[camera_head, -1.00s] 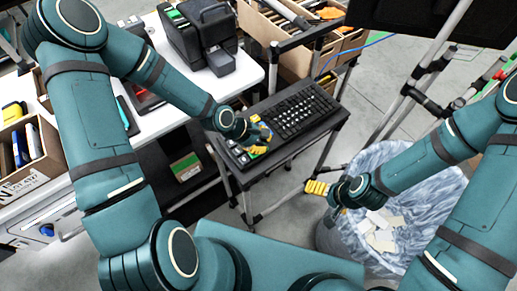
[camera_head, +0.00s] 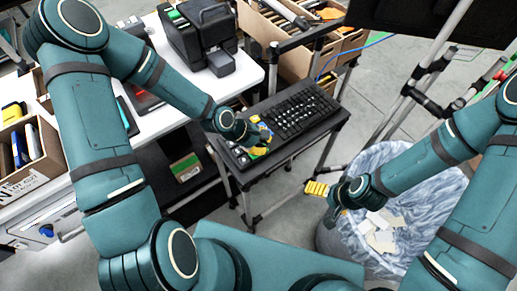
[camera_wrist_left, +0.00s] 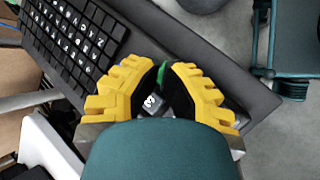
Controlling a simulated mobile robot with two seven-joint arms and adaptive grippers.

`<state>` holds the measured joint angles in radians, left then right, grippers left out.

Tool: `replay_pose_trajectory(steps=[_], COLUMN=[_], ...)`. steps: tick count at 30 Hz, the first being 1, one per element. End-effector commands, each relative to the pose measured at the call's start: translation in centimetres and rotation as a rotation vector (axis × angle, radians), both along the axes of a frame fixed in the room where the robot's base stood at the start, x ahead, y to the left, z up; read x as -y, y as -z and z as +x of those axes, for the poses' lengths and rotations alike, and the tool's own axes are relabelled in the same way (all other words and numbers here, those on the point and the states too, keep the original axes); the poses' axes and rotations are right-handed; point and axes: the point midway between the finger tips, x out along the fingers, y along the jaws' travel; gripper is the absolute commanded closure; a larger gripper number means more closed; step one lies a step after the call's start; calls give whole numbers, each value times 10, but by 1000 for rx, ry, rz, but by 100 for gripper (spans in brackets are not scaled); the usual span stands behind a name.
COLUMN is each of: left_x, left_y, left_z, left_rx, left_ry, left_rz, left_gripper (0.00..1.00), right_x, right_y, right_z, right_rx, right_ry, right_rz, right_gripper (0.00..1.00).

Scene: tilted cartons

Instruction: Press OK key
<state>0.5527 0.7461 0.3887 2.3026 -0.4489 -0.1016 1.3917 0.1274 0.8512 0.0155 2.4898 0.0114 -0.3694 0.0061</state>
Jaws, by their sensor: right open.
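A dark keypad (camera_head: 236,158) with coloured keys sits at the left end of the black stand. My left gripper (camera_head: 261,143) is over it, its yellow fingers pointing down and hiding part of the keys. In the left wrist view the fingertips (camera_wrist_left: 164,74) are drawn together. A green patch (camera_wrist_left: 161,71), perhaps a key, shows just at the tips; its label cannot be read. A grey key (camera_wrist_left: 152,103) with a white mark shows between the fingers. Contact with a key cannot be told. My right gripper (camera_head: 331,198) is open and empty beside the bin.
A black keyboard (camera_head: 302,110) lies beside the keypad and also shows in the left wrist view (camera_wrist_left: 75,42). A lined bin (camera_head: 420,190) with pale scraps stands at the right. A white table (camera_head: 160,75) carries a black printer-like device (camera_head: 203,40). Cartons (camera_head: 275,25) stand behind.

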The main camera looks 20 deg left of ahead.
Motion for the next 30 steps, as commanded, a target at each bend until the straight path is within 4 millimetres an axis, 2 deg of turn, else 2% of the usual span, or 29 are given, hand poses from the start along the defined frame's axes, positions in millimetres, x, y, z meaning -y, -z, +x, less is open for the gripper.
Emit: replay_pose_trajectory(steps=[7, 20, 30], left_x=[0, 0, 0], left_y=[-14, -16, -45], left_z=[0, 0, 0], left_rx=[0, 0, 0], left_ry=[0, 0, 0], left_rz=[0, 0, 0], left_gripper=[100, 100, 100], right_x=[0, 0, 0], right_y=[-13, -15, -41], right_z=[0, 0, 0], right_rx=[0, 0, 0], right_ry=[0, 0, 0], right_rz=[0, 0, 0], right_gripper=[2, 2, 2])
